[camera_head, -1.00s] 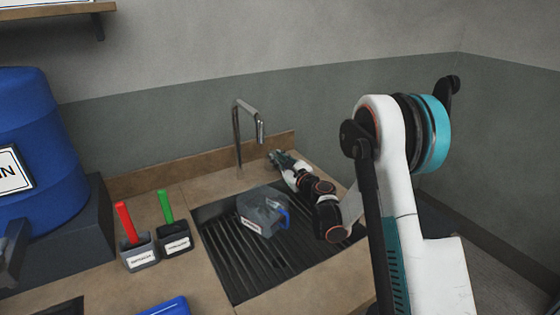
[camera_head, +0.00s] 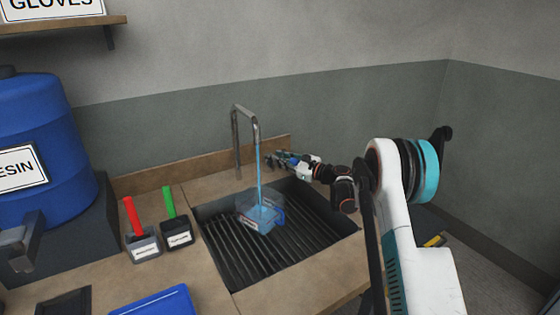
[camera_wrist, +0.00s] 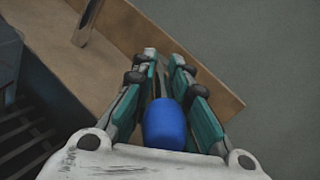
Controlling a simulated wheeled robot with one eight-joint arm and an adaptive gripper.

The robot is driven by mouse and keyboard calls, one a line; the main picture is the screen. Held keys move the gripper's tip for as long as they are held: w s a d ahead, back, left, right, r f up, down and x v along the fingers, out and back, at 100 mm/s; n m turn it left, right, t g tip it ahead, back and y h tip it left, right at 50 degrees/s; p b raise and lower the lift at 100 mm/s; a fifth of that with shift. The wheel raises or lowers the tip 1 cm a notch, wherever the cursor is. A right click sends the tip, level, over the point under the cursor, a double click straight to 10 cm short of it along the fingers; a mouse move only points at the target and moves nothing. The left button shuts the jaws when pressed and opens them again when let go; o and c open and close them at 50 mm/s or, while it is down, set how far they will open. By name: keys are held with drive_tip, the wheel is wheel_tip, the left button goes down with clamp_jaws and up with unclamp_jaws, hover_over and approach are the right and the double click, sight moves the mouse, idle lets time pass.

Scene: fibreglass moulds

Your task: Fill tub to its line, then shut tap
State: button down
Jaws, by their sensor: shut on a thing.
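The tub (camera_head: 261,212), clear with a blue handle, stands on the slatted sink grate under the tap spout. A blue stream (camera_head: 259,175) runs from the tap (camera_head: 236,140) into it, and blue liquid shows inside. Its fill line is too small to make out. My gripper (camera_head: 272,160) is to the right of the tap at the back edge of the sink. In the wrist view my gripper (camera_wrist: 163,70) is shut on a blue rounded lever (camera_wrist: 166,125), which lies between its fingers.
The sink (camera_head: 290,255) is set in a brown counter. Two small labelled holders, one with a red handle (camera_head: 131,216) and one with a green handle (camera_head: 169,201), stand left of it. A blue barrel (camera_head: 45,150) is further left. A blue tray (camera_head: 155,301) lies in front.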

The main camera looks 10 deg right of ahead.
drive_tip(key=shift+w+d+r, duration=0.1)
drive_tip(key=shift+d+r, duration=0.05)
drive_tip(key=shift+d, duration=0.05)
drive_tip(key=c, duration=1.5)
unclamp_jaws()
drive_tip(key=shift+c, duration=0.2)
drive_tip(key=v, duration=1.2)
